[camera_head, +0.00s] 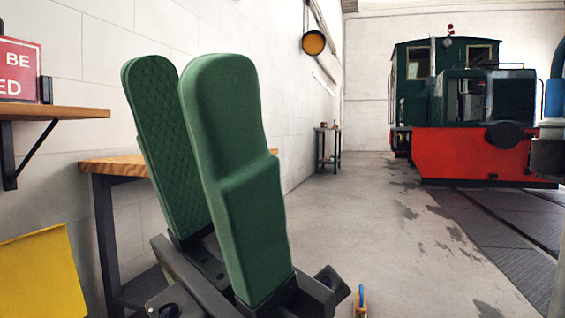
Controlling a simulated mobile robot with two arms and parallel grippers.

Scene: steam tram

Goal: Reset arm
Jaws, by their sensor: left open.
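My left gripper (185,75) fills the left middle of the head view, close to the camera. Nothing shows between the fingers. The dark gripper body (235,285) sits at the bottom of the view. My right gripper is not in view.
A wooden-topped table (112,164) stands behind the gripper against the white wall. A wall shelf (50,111) holds a red sign (18,68). A yellow panel (42,275) is at lower left. A green and red tram (470,155) stands far right.

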